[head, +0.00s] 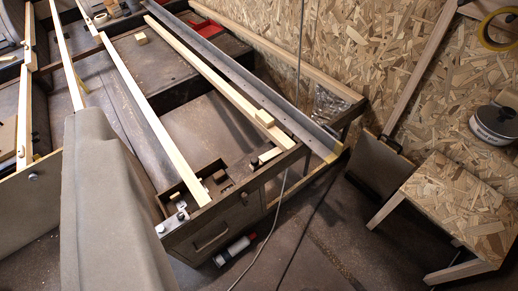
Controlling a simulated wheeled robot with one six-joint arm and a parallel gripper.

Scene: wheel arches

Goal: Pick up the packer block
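Several small pale wood blocks show, and I cannot tell which is the packer block. One block (264,117) sits on a long pale batten near the right end of the bench frame. Another block (270,154) lies just below it at the frame's corner. A small block (141,38) lies alone on the dark surface at the upper left. A smaller brownish piece (220,175) lies in the shallow tray at the front corner. My gripper does not show.
A large beige-grey shape (110,210) blocks the lower left. Long pale battens (150,110) cross the dark frame. A chipboard-topped stool (460,205) stands at the right by the chipboard wall (350,45). A dark-and-red cylinder (234,250) and a cable lie on the floor.

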